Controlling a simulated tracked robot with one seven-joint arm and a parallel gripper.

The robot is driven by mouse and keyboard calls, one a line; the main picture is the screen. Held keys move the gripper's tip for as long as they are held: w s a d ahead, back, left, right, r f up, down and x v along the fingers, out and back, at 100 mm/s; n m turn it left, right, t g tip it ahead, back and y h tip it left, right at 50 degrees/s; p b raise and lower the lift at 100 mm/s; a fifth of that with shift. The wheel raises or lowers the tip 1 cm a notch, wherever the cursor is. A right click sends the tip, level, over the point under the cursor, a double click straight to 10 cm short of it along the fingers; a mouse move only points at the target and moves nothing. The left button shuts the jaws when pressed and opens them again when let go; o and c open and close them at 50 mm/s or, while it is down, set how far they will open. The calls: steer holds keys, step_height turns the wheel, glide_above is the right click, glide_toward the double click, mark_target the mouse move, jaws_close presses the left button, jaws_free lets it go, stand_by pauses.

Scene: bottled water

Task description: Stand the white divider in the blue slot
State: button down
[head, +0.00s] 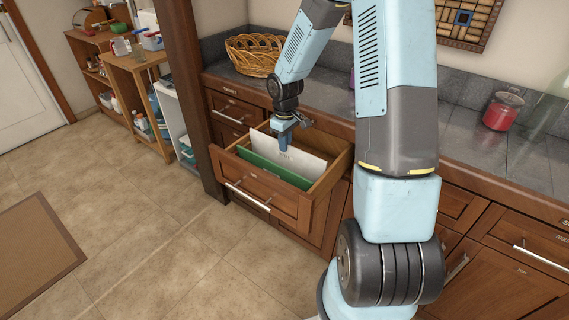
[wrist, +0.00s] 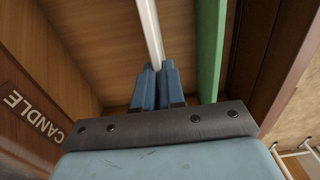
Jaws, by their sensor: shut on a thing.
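The white divider (head: 300,161) stands roughly upright inside the open drawer (head: 262,194), its lower part hidden by the green divider and the drawer front. My gripper (head: 284,140) is above the drawer and shut on the white divider's top edge. In the wrist view my gripper's blue fingers (wrist: 158,84) pinch the thin white divider (wrist: 150,33). I cannot make out the blue slot in either view. I cannot tell whether the divider's lower edge touches the drawer floor.
A green divider (head: 273,170) stands in the drawer, nearer its front; it also shows right of my fingers in the wrist view (wrist: 211,45). A wicker basket (head: 254,52) and a red canister (head: 502,111) stand on the counter. The floor before the drawer is clear.

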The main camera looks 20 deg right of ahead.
steer(key=shift+r, duration=4.35)
